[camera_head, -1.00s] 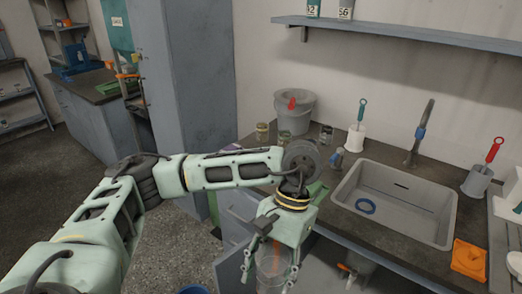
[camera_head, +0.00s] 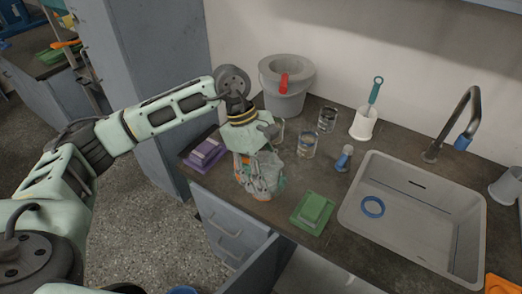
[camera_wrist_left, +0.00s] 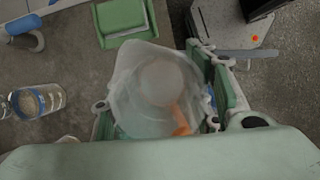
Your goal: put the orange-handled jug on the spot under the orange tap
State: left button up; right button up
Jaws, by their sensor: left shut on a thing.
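The jug (camera_head: 256,182) is clear, and its orange handle (camera_wrist_left: 180,118) shows in the left wrist view. My left gripper (camera_head: 262,174) is shut on the jug, with a finger on either side, and holds it upright or nearly so by the front edge of the counter. I cannot tell whether its base touches the counter. An orange piece (camera_head: 66,44), possibly the orange tap, shows on the far bench at the upper left. The spot under it is not clearly visible. My right gripper is not in view.
On the counter (camera_head: 330,240) stand a grey bucket (camera_head: 284,95), several glass jars, a white brush holder (camera_head: 364,124), a green block (camera_head: 312,209) and a purple block (camera_head: 204,153). A sink (camera_head: 420,225) is at right. Floor is clear at left.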

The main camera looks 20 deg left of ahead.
aim_at(270, 160)
pick_arm(q)
jog(key=w+n+t, duration=0.1)
jog(key=n, duration=0.1)
jog(key=w+r+n+t, duration=0.1)
jog(key=n, duration=0.1)
jog(key=w+n+p, duration=0.1)
jog(key=n, duration=0.1)
jog(key=shift+w+a+r+n+t, duration=0.25)
jog(key=shift+w+a+n+t, duration=0.05)
jog(key=shift+w+t, duration=0.1)
jog(key=w+a+r+n+t+y+p, duration=0.2)
jog(key=w+a+n+t+y+p, duration=0.15)
jog(key=w+n, duration=0.7)
jog(key=a+f+p, duration=0.1)
jog(key=a+f, duration=0.2)
jog(key=a, duration=0.1)
jog(key=s+a+f+n+p, duration=0.1)
jog(key=a+f+p, duration=0.1)
jog(key=a+f, duration=0.1)
jog(key=s+a+f+n+p, duration=0.1)
jog(key=a+f, duration=0.3)
jog(key=shift+a+f+g, duration=0.1)
jog(key=shift+a+g, duration=0.15)
jog(key=shift+a, duration=0.1)
jog(key=shift+f, duration=0.1)
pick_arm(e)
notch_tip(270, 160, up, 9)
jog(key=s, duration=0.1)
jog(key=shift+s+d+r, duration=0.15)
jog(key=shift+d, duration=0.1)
